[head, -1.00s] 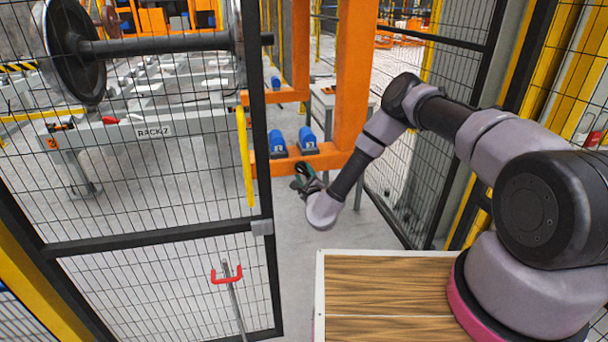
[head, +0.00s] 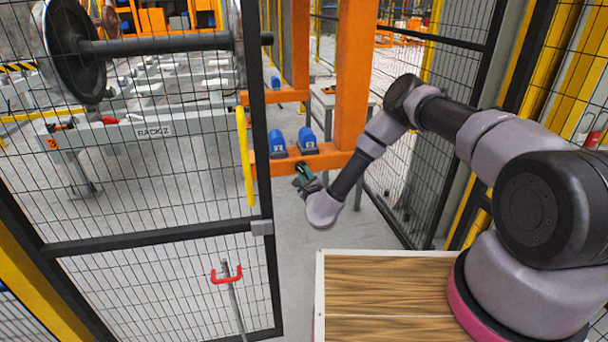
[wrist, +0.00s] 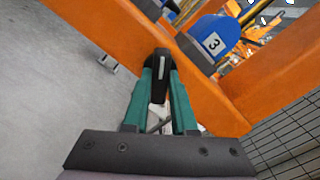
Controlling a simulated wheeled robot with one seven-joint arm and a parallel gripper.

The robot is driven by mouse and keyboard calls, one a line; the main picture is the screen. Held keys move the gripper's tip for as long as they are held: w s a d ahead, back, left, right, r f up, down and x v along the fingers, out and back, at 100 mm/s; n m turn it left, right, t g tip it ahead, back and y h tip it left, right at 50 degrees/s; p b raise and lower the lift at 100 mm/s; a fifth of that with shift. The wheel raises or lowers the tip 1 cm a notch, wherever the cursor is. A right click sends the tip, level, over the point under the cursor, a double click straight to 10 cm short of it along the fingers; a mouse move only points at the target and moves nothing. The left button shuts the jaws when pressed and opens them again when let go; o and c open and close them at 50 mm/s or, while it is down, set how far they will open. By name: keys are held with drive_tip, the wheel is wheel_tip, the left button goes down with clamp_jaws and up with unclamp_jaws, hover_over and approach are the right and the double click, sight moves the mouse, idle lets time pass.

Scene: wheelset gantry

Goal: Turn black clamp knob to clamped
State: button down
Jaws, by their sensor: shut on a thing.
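The black clamp knob (wrist: 161,68) is on the near face of the orange gantry beam (wrist: 110,35) in the wrist view. It is a dark bar with a pale stripe, standing nearly upright in that picture. My gripper (wrist: 159,85) has its green fingers closed on the knob from both sides. In the head view my gripper (head: 304,174) is at the front of the orange beam, below the blue blocks; the knob is too small and covered there to make out.
Two blue blocks (head: 277,144) (head: 308,140) sit on the beam just above; one shows a "3" in the wrist view (wrist: 213,42). An orange post (head: 353,75) rises beside my arm. A mesh gate (head: 150,200) stands at left, mesh fence (head: 420,140) at right.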

drive_tip(key=m, duration=1.2)
drive_tip(key=shift+m, duration=2.2)
drive_tip(key=c, duration=0.7)
unclamp_jaws()
